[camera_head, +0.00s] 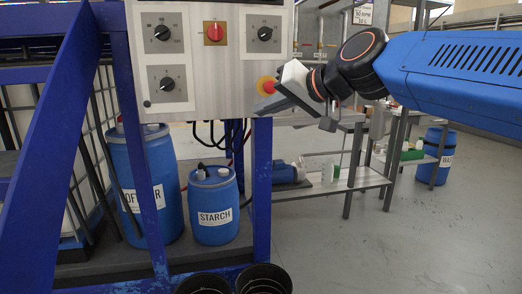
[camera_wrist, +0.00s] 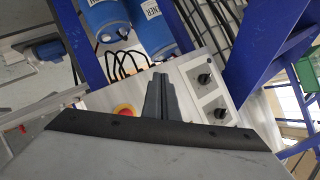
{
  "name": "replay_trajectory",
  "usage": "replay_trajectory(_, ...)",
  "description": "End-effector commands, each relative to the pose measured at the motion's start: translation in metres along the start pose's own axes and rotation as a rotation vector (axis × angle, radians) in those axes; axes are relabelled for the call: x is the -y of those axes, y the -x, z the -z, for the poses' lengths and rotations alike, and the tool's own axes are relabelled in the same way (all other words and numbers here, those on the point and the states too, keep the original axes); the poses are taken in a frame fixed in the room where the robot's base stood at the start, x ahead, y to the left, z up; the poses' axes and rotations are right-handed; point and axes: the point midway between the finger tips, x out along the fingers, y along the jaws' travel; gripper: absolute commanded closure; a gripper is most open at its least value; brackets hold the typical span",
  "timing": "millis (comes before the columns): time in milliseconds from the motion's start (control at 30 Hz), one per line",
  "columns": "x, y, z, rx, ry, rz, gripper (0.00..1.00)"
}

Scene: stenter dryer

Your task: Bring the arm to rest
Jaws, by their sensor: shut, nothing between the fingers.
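My gripper (camera_head: 278,102) is in front of the lower right corner of the control panel (camera_head: 200,88) in the head view. Its fingers are together and hold nothing. It overlaps the red emergency button (camera_head: 266,85) with a yellow surround in this view, and I cannot tell whether they touch. In the wrist view the shut fingers (camera_wrist: 160,84) point up the picture across the panel's edge, between the emergency button (camera_wrist: 124,110) and the dark knobs (camera_wrist: 205,80). My blue arm reaches in from the right.
Blue frame posts (camera_head: 262,170) stand around the panel. A blue STARCH drum (camera_head: 214,222) and another blue drum (camera_head: 165,170) stand below it. Dark cables hang under the panel. A grey workbench (camera_head: 340,183) is behind on the right. Open floor (camera_head: 400,250) lies at lower right.

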Motion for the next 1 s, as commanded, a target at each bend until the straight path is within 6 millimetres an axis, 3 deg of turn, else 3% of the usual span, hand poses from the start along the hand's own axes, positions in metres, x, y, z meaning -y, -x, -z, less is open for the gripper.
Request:
replay_trajectory(33, -0.025, 0.011, -0.019, 0.022, 0.01, -0.048, 1.0)
replay_trajectory(200, -0.098, 0.043, -0.087, 0.114, 0.037, -0.202, 1.0)
replay_trajectory(600, -0.244, 0.134, -0.263, 0.349, 0.05, -0.554, 1.0)
replay_trajectory(800, -0.291, 0.174, -0.336, 0.449, 0.038, -0.692, 1.0)
replay_trajectory(1000, -0.308, 0.192, -0.368, 0.495, 0.03, -0.75, 1.0)
